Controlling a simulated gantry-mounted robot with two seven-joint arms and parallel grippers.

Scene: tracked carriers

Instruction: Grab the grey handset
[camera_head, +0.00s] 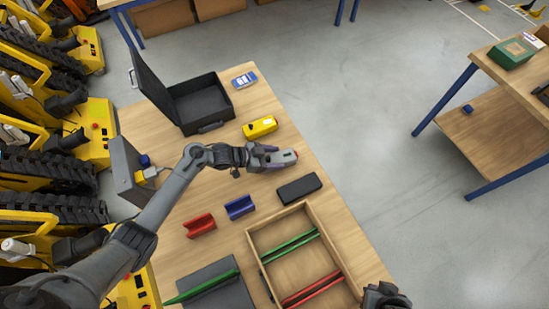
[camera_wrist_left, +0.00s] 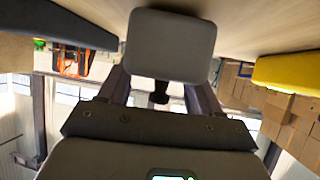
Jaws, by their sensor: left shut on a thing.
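The grey handset (camera_wrist_left: 172,45) fills the upper middle of the left wrist view as a smooth, rounded grey block between the two fingers. My left gripper (camera_head: 278,157) is shut on it over the right side of the wooden table.
A yellow handset (camera_head: 260,127) lies just behind my left gripper and a black one (camera_head: 299,188) just in front. An open black case (camera_head: 203,103) and a blue device (camera_head: 244,79) stand farther back. Red (camera_head: 200,225) and blue holders (camera_head: 239,207) and a wooden tray (camera_head: 322,220) lie nearer.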

